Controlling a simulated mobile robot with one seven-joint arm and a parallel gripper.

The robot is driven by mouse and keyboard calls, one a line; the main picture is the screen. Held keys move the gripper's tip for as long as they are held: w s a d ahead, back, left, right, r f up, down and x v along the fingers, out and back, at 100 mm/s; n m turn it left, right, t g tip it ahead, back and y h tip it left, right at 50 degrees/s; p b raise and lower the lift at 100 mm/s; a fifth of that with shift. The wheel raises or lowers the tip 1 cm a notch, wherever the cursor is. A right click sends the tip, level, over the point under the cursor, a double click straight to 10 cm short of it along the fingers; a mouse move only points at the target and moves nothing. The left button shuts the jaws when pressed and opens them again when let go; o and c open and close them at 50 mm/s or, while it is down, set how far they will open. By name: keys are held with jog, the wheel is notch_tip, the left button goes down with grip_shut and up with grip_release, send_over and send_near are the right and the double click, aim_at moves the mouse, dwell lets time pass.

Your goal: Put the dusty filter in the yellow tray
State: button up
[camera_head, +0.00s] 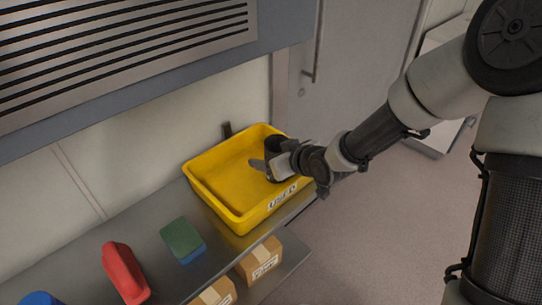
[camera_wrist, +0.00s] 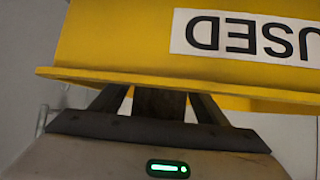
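The yellow tray (camera_head: 215,170) sits on the metal shelf, its front label reading USED. My gripper (camera_head: 270,166) reaches in over the tray's right side. A dark upright cylinder (camera_head: 273,146), which looks like the filter, stands between my fingers, inside the tray's outline. I cannot tell whether its base touches the tray floor; dust on it is too small to see. In the wrist view the tray's labelled wall (camera_wrist: 130,35) shows upside down. My fingers (camera_wrist: 160,105) flank a dark brownish shape there, and their tips are hidden behind the tray's rim.
A green and blue sponge (camera_head: 183,240), a red object (camera_head: 124,273) and a blue object (camera_head: 40,298) are on the shelf (camera_head: 140,242) left of the tray. Cardboard boxes (camera_head: 260,260) stand on a lower level. A vented panel (camera_head: 120,50) overhangs the shelf.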

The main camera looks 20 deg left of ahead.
jog(key=shift+r, duration=0.1)
jog(key=shift+d+r, duration=0.1)
jog(key=shift+r, duration=0.1)
jog(key=p+v, duration=0.4)
jog(key=v, duration=0.7)
jog(key=shift+s+d+r+p, duration=0.2)
jog(key=shift+s+p, duration=0.1)
jog(key=shift+p, duration=0.1)
